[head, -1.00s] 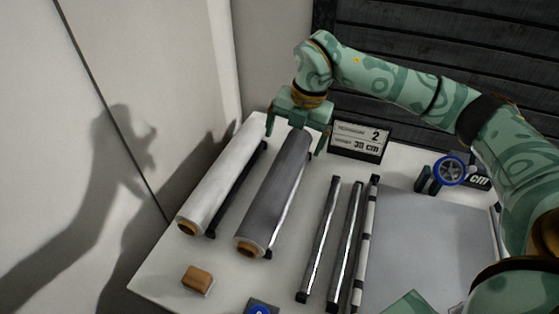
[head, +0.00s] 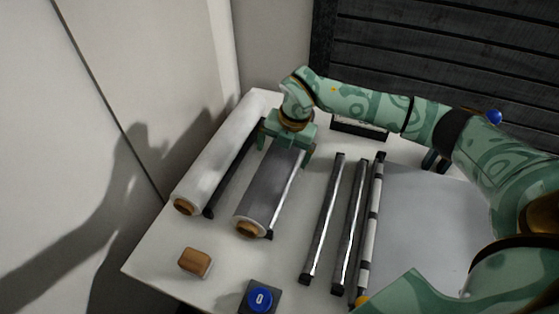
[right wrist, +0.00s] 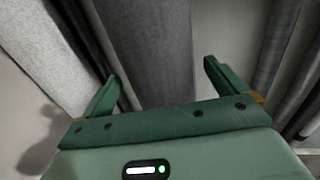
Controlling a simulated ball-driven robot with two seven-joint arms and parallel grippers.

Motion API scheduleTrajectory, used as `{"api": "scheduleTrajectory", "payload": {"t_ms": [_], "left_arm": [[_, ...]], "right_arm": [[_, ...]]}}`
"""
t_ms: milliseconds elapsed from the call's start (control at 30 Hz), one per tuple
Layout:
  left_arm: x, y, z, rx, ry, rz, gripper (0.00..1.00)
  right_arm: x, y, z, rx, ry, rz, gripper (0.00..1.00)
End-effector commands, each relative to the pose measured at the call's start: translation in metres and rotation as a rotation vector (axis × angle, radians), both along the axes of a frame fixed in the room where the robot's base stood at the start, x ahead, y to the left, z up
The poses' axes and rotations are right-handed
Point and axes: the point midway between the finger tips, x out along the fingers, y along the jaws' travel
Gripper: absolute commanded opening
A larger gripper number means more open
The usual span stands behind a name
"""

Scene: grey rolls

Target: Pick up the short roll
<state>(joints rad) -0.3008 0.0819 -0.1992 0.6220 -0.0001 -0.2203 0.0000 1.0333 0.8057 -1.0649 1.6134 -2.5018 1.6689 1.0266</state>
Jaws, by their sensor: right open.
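A grey roll (head: 270,190) with a brown core end lies on the white table, slanting away from me. It looks shorter than the white roll (head: 222,150) on its left. My right gripper (head: 287,150) is open over the far part of the grey roll, with one finger on each side. In the right wrist view, the grey roll (right wrist: 155,45) lies between the spread fingers of the gripper (right wrist: 162,75). I cannot tell whether the fingers touch it. The far end of the roll is hidden under the gripper. My left gripper is not in view.
Two dark bars (head: 325,220) and a black-and-white striped rod (head: 371,225) lie to the right. A brown block (head: 195,262) and a blue button (head: 260,299) are at the front. A sign (head: 358,132) stands behind, partly hidden by my arm. A wall rises on the left.

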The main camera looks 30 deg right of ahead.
Motion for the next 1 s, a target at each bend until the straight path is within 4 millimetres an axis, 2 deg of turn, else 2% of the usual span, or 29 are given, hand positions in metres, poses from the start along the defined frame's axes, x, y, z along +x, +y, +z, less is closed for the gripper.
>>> {"api": "scheduleTrajectory", "payload": {"t_ms": [33,100,300,500,533,833,1000], "left_arm": [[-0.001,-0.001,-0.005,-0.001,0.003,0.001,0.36],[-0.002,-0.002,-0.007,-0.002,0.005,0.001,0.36],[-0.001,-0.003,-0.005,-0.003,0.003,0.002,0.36],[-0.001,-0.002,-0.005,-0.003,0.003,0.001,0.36],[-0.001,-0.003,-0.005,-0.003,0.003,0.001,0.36],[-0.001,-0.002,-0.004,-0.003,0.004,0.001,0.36],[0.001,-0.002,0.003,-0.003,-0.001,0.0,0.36]], "right_arm": [[0.001,0.001,-0.012,0.0,0.003,-0.001,0.97],[0.002,0.002,-0.017,0.0,0.001,0.0,0.97],[0.003,0.002,-0.015,-0.001,-0.001,0.0,0.97],[0.003,0.002,-0.015,-0.001,-0.001,-0.001,0.41],[0.003,0.002,-0.015,-0.001,-0.001,-0.001,0.35],[0.003,0.002,-0.012,0.0,-0.003,-0.001,0.35],[0.004,0.002,0.005,0.0,-0.006,-0.001,0.35]]}}
